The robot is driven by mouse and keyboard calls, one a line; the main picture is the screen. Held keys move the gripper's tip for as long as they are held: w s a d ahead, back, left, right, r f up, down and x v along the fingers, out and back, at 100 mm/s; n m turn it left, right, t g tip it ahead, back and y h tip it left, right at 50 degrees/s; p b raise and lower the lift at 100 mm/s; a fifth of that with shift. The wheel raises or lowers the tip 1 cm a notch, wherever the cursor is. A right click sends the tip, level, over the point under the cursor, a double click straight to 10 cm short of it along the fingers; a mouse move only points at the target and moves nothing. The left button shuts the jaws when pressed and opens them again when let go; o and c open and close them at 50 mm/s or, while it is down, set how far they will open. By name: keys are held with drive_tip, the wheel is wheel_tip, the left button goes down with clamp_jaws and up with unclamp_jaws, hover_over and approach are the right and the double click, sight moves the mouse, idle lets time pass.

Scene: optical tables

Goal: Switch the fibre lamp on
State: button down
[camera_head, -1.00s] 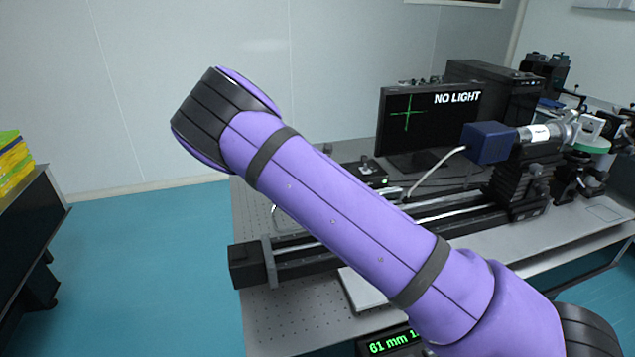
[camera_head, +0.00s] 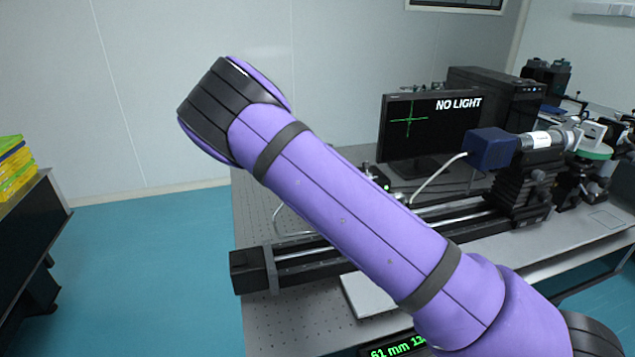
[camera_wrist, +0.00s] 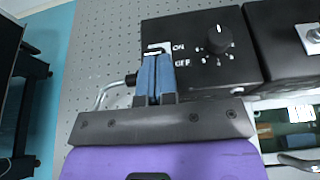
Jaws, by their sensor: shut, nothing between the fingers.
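The fibre lamp (camera_wrist: 215,87) is a black box in the wrist view with an ON/OFF switch and a white-marked dial (camera_wrist: 218,40). The switch (camera_wrist: 155,48) shows as a pale edge beside the ON and OFF labels, mostly hidden by the fingers. My gripper (camera_wrist: 156,60) is shut and empty, its blue fingertips over the switch area; I cannot tell whether they touch it. In the head view the monitor (camera_head: 432,128) reads NO LIGHT with a green cross. My purple arm hides most of the lamp and my gripper there.
The perforated optical table (camera_head: 262,190) carries a black rail (camera_head: 300,268) and a blue camera (camera_head: 490,147). A grey cable (camera_wrist: 108,92) runs from the lamp's left side. A green readout (camera_head: 392,350) stands at the front.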

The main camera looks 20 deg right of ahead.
drive_tip(key=shift+w+r+g, duration=0.15)
drive_tip(key=shift+r+g, duration=0.1)
drive_tip(key=shift+g, duration=0.25)
drive_tip(key=shift+w+r+g, duration=0.5)
drive_tip(key=shift+g, duration=0.6)
drive_tip(key=shift+w+r+g, duration=0.2)
drive_tip(key=shift+w+g, duration=0.2)
drive_tip(key=shift+g, duration=0.6)
drive_tip(key=shift+w+r, duration=0.1)
drive_tip(key=shift+w, duration=0.15)
drive_tip(key=shift+w+r, duration=0.15)
drive_tip(key=shift+w, duration=0.45)
drive_tip(key=shift+r, duration=0.2)
drive_tip(key=shift+r, duration=0.65)
